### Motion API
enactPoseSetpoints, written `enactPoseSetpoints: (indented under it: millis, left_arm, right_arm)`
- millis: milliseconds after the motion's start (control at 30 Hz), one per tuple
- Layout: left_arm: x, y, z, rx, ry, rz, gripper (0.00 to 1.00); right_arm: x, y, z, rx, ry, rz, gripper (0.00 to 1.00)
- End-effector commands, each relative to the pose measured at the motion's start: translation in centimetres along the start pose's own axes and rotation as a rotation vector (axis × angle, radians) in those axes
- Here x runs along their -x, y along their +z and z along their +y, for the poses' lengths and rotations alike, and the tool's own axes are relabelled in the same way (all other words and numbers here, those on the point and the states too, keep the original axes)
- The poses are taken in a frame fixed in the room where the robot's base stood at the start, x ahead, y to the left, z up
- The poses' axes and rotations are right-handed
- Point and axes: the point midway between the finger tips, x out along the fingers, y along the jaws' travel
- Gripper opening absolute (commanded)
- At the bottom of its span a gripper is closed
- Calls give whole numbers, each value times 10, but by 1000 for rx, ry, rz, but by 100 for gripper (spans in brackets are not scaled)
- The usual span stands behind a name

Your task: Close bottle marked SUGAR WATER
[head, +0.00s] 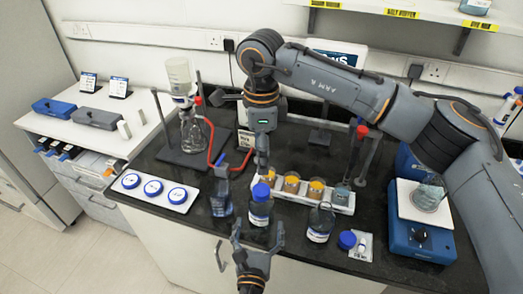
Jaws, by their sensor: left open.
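A bottle with a blue cap (260,206) stands upright near the counter's front edge. Another bottle (319,224) stands to its right with no cap on its neck. A loose blue cap (347,240) lies beside that one. A third, dark bluish bottle (220,196) stands to the left. The labels are too small to read, so I cannot tell which says SUGAR WATER. My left gripper (258,233) is open and empty, just in front of the blue-capped bottle. My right gripper (263,168) points down right above or behind that blue cap; its fingers are seen edge-on.
A tray with blue discs (153,188) is at left. A flask on a stand (190,132) with red tubing is behind. A blue device with a beaker (420,238) stands at right. A small white card (364,240) lies beside the cap.

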Motion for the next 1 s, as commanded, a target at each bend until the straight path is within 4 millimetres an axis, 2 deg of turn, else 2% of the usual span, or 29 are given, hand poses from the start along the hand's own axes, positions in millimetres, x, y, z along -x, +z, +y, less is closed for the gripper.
enactPoseSetpoints:
  millis: [33, 200, 400, 533, 1000]
  left_arm:
    - [13, -2, 0, -1, -1, 4, 90]
    - [48, -1, 0, 0, -1, 3, 90]
    - [73, 0, 0, 0, -1, 1, 90]
    - [78, 0, 0, 1, 1, 1, 90]
    - [78, 0, 0, 0, 1, 0, 90]
  right_arm:
    - [0, 0, 0, 0, 0, 0, 67]
    - [0, 0, 0, 0, 0, 0, 67]
    - [0, 0, 0, 0, 0, 0, 67]
    - [0, 0, 0, 0, 0, 0, 67]
    - [0, 0, 0, 0, 0, 0, 67]
